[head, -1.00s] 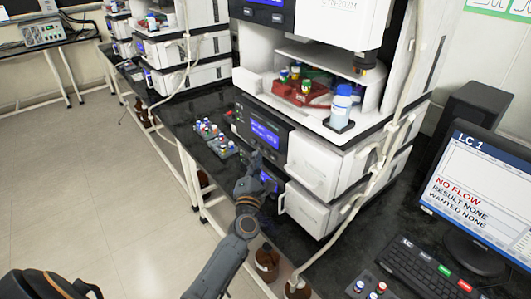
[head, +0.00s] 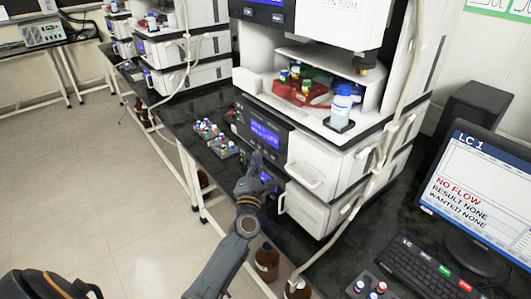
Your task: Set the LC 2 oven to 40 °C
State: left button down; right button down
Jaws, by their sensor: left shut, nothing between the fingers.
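A tall white stack of instrument modules stands on the black bench, with a blue lit display (head: 265,133) on a dark panel. A lower module (head: 307,207) has a second blue display (head: 267,178), partly hidden by my gripper. My left gripper (head: 256,160) is shut and empty, its tip at the panel just below the upper display; I cannot tell whether it touches. The display text is too small to read. A monitor (head: 480,190) at the right reads LC 1, NO FLOW. I see no LC 2 label. My right gripper is not in view.
Vial racks (head: 214,138) stand on the bench left of the stack. A pale tube (head: 352,208) hangs before the stack. A keyboard (head: 425,270) lies at the lower right. Another stack (head: 190,60) stands farther back.

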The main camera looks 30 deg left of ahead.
pick_arm(q)
jog(key=shift+w+d, duration=0.15)
jog(key=shift+w, duration=0.15)
jog(key=shift+w+d, duration=0.15)
jog(key=shift+w, duration=0.25)
dwell(0.6)
jog(key=shift+s, duration=0.15)
jog(key=shift+s+a, duration=0.35)
jog(key=shift+s, duration=0.3)
jog(key=shift+w+d, duration=0.1)
jog(key=shift+w, duration=0.05)
dwell(0.3)
jog(key=shift+w, duration=0.25)
jog(key=shift+w+d+b, duration=0.25)
jog(key=shift+w+b, duration=0.05)
jog(key=shift+w, duration=0.1)
dwell(0.7)
jog(key=shift+s, duration=0.1)
jog(key=shift+s+a, duration=0.3)
jog(key=shift+s, duration=0.4)
